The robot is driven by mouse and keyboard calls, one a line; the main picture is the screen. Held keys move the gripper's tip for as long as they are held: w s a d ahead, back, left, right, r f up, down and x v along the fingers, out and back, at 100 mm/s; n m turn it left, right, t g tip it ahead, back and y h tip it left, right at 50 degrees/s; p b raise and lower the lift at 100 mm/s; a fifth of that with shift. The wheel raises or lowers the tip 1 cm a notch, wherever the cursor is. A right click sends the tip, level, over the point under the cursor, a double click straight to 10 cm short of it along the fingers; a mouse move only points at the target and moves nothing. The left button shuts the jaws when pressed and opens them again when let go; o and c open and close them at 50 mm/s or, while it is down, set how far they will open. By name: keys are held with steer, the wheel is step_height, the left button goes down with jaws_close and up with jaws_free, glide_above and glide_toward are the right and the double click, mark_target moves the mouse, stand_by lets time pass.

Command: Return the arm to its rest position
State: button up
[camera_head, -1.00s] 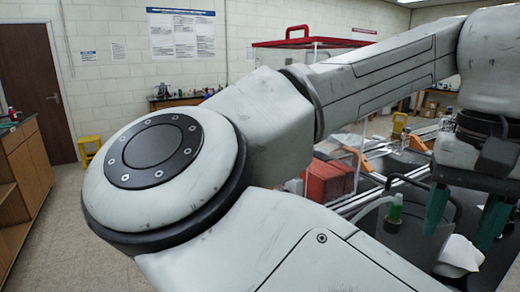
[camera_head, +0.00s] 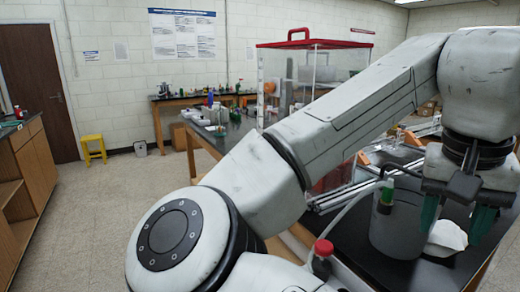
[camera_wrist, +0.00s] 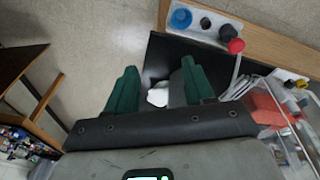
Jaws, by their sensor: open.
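My arm crosses the head view from the lower middle up to the right. My gripper (camera_head: 458,218) hangs at the right side of that view, pointing down. Its two green fingers stand apart, with nothing between them that I can see held. In the wrist view my gripper (camera_wrist: 155,92) also shows its green fingers spread, with floor and the dark table edge beyond.
A clear case with red trim (camera_head: 300,75) stands behind my arm. A red-capped bottle (camera_head: 322,258) is near the table's edge. A yellow stool (camera_head: 93,148) and wooden cabinet (camera_head: 30,180) stand left. The floor (camera_head: 90,220) between is open.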

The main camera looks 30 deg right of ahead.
steer(key=w+d+f+n+t+h, duration=0.2)
steer(key=w+d+f+h, duration=0.4)
steer(key=d+f+h, duration=0.1)
steer(key=a+f+n+t+y, duration=0.15)
steer(key=f+n, duration=0.25)
steer(key=f, duration=0.6)
steer(key=a+f+n+y, duration=0.1)
steer(key=a+f+n, duration=0.2)
steer(key=f, duration=0.6)
steer(key=s+a+f+n+g+y, duration=0.1)
steer(key=s+a+f+y, duration=0.2)
steer(key=s+a+f, duration=0.4)
steer(key=s+a+f+n+g+y, duration=0.2)
steer(key=s+a+f, duration=0.5)
steer(key=f, duration=0.5)
steer(key=shift+s+a+y, duration=0.35)
steer(key=shift+s+y, duration=0.1)
steer(key=shift+y, duration=0.3)
